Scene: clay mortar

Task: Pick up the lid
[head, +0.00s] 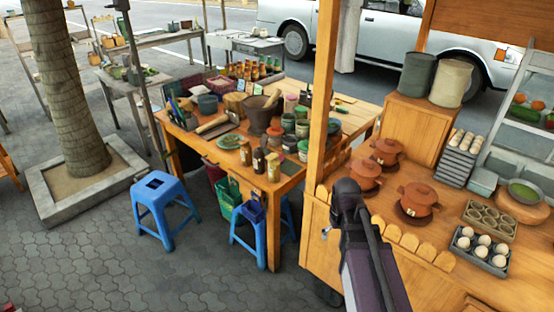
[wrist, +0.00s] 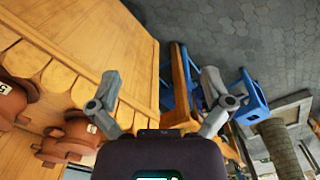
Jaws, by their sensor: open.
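Three reddish-brown clay pots with lids stand on the wooden stall counter in the head view. One lid (head: 386,146) is at the back, one lid (head: 366,167) at the left, and one lid (head: 420,191) nearest, with a small pale tag on its pot. In the head view, my arm covers part of the counter's front.
A wooden post (head: 325,95) rises left of the pots. Egg trays (head: 480,250) and a green bowl (head: 523,192) are to their right. A table (head: 285,182) crowded with jars and a mortar (head: 262,115) stands left, with blue stools (head: 163,205) on the paving.

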